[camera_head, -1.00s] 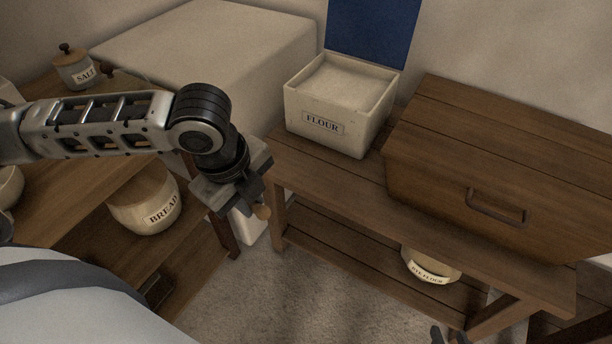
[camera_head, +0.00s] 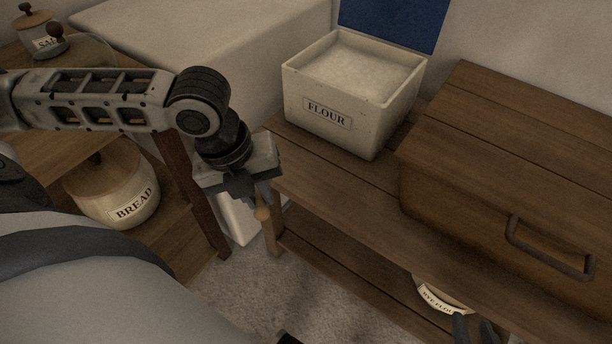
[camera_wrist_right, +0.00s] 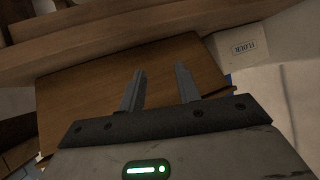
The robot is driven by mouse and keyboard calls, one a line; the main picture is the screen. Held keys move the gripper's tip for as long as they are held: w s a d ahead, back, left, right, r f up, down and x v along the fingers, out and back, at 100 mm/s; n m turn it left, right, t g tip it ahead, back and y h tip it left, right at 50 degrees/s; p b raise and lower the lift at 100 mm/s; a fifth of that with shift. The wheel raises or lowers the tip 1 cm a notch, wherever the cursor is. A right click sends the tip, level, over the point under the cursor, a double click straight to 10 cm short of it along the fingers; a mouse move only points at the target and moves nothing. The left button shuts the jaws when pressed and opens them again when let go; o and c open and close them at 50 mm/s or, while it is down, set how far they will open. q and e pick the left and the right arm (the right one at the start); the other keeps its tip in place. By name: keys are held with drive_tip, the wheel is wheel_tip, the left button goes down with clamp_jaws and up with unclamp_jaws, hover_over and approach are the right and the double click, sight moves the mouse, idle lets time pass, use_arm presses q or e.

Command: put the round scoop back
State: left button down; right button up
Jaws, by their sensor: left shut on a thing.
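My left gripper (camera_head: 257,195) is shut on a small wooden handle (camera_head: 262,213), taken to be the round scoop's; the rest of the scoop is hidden. It hangs in front of the left end of the wooden bench, left of and below the flour bin. The white flour bin (camera_head: 372,125) stands on the bench with its blue lid (camera_head: 395,22) raised; pale flour (camera_head: 355,65) fills it nearly to the rim. My right gripper (camera_wrist_right: 161,88) is open and empty in the right wrist view; its dark fingertips also show at the bottom of the head view (camera_head: 470,332).
A wooden chest (camera_head: 490,150) with a handle (camera_head: 545,250) stands right of the bin. A rye flour crock (camera_head: 440,295) sits on the lower shelf. A bread crock (camera_head: 110,190) and a salt jar (camera_head: 42,35) are at left. Bare bench top lies before the bin.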

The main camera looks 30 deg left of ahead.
use_arm(q)
drive_tip(key=shift+w+f, duration=0.2)
drive_tip(key=shift+f, duration=0.3)
drive_tip(key=w+f+b, duration=0.1)
drive_tip(key=w+f, duration=0.2)
drive_tip(key=w, duration=0.1)
drive_tip(key=w+f+b, duration=0.1)
drive_tip(key=w+f, duration=0.2)
drive_tip(key=w, duration=0.2)
drive_tip(key=w+f+b, duration=0.1)
drive_tip(key=w+f, duration=0.2)
drive_tip(key=w, duration=0.1)
drive_tip(key=shift+w+f, duration=0.35)
wheel_tip(320, 180, down, 2)
drive_tip(key=shift+a+f+b, duration=0.1)
drive_tip(key=shift+f+b, duration=0.1)
drive_tip(key=shift+b, duration=0.35)
drive_tip(key=shift+f, duration=0.35)
use_arm(e)
drive_tip(key=f, duration=0.2)
drive_tip(key=a+f, duration=0.1)
drive_tip(key=f, duration=0.1)
drive_tip(key=shift+w, duration=0.15)
use_arm(q)
drive_tip(key=shift+f, duration=0.1)
